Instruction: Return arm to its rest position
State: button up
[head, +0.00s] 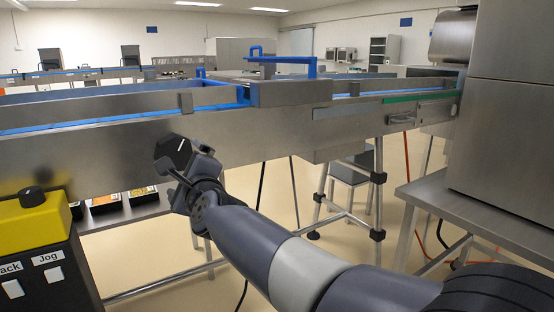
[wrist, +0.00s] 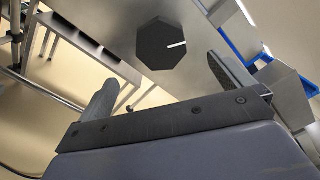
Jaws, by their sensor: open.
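My gripper (head: 186,165) is in front of the steel side panel of the conveyor, left of centre in the head view. A black octagonal knob (head: 172,152) with a white mark sits on that panel just beyond the fingers. In the wrist view the two fingers of my gripper (wrist: 162,78) are spread apart with nothing between them. The knob (wrist: 158,46) shows ahead of them, and the fingers appear clear of it. My arm reaches out from the lower right of the head view.
A yellow and black control box (head: 38,225) with Jog buttons stands at the lower left. A shelf with several food trays (head: 105,203) is under the conveyor (head: 90,145). A steel table (head: 480,215) and cabinet (head: 505,145) are on the right. Open floor shows beneath the conveyor.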

aim_at(176, 156)
jog(key=p+x, duration=0.2)
jog(key=x, duration=0.8)
jog(key=shift+w+a+r+p, duration=0.1)
jog(key=shift+w+a+p, duration=0.1)
jog(key=shift+w+p, duration=0.2)
jog(key=n+p, duration=0.3)
jog(key=n, duration=0.2)
jog(key=shift+s, duration=0.15)
jog(key=n+p, duration=1)
jog(key=p, duration=0.2)
jog(key=shift+d+n, duration=0.1)
jog(key=shift+n, duration=0.2)
jog(key=n+p, duration=0.1)
jog(key=p, duration=0.1)
jog(key=n+p, duration=0.2)
jog(key=shift+f, duration=0.25)
jog(key=shift+f+n+p, duration=0.1)
jog(key=shift+n+p, duration=0.45)
jog(key=shift+n, duration=0.05)
jog(key=shift+f, duration=0.1)
jog(key=shift+d, duration=0.15)
